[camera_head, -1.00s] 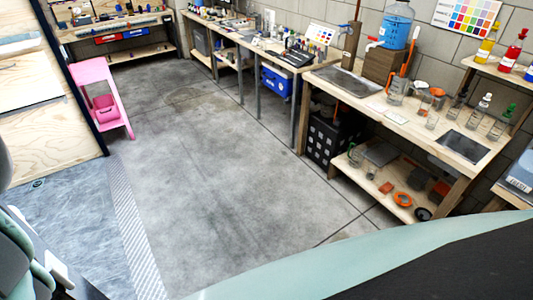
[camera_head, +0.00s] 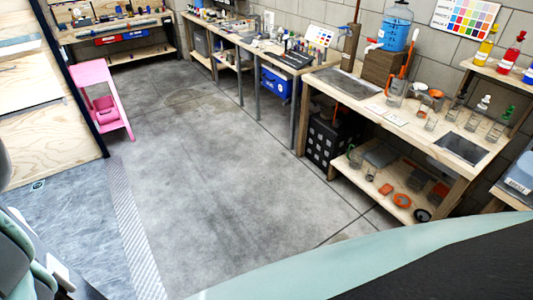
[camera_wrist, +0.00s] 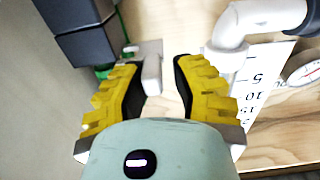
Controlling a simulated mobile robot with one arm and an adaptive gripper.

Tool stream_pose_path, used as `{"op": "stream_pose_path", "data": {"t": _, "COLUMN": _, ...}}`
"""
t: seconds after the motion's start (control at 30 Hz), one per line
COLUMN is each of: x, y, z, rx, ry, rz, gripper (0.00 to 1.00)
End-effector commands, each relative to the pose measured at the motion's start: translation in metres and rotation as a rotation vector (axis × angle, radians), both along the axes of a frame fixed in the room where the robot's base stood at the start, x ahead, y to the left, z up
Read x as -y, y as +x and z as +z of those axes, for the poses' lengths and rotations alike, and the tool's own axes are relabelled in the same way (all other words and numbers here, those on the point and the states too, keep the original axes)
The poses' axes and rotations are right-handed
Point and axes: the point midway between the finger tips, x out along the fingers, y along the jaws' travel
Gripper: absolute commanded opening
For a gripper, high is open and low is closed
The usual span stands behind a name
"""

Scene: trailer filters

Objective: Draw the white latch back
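In the wrist view my gripper (camera_wrist: 155,85) has its two yellow fingers spread apart. A small white fitting (camera_wrist: 152,72), which looks like the white latch, stands out from the wooden panel (camera_wrist: 172,22) and shows in the gap between the fingers. I see no finger clearly pressed on it, and how far it is from the fingertips is hard to judge. The fingers and the pale green gripper body hide part of the panel. The latch and the gripper's fingers do not show in the head view.
A white pipe elbow (camera_wrist: 238,28) is just right of the fingers, beside a printed scale (camera_wrist: 262,85) and a round gauge (camera_wrist: 303,70). A dark grey block (camera_wrist: 85,38) is at upper left. In the head view, a pink cart (camera_head: 90,75) and workbenches surround open floor (camera_head: 220,180).

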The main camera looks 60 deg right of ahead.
Motion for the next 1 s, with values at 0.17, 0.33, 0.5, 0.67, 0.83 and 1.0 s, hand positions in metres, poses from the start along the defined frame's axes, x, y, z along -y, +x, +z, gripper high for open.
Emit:
{"op": "stream_pose_path", "data": {"t": 0.17, "x": 0.0, "y": 0.0, "z": 0.0, "rx": 0.0, "ry": 0.0, "rz": 0.001, "gripper": 0.42}}
{"op": "stream_pose_path", "data": {"t": 0.33, "x": 0.0, "y": 0.001, "z": 0.0, "rx": 0.0, "ry": 0.001, "rz": -0.001, "gripper": 0.46}}
{"op": "stream_pose_path", "data": {"t": 0.5, "x": 0.002, "y": 0.001, "z": 0.0, "rx": 0.001, "ry": 0.0, "rz": -0.002, "gripper": 0.46}}
{"op": "stream_pose_path", "data": {"t": 0.67, "x": 0.009, "y": -0.002, "z": -0.001, "rx": 0.0, "ry": -0.001, "rz": -0.004, "gripper": 0.46}}
{"op": "stream_pose_path", "data": {"t": 0.83, "x": 0.024, "y": -0.009, "z": -0.001, "rx": -0.001, "ry": -0.002, "rz": -0.003, "gripper": 0.46}}
{"op": "stream_pose_path", "data": {"t": 1.0, "x": 0.046, "y": -0.018, "z": -0.002, "rx": 0.0, "ry": -0.003, "rz": -0.004, "gripper": 0.46}}
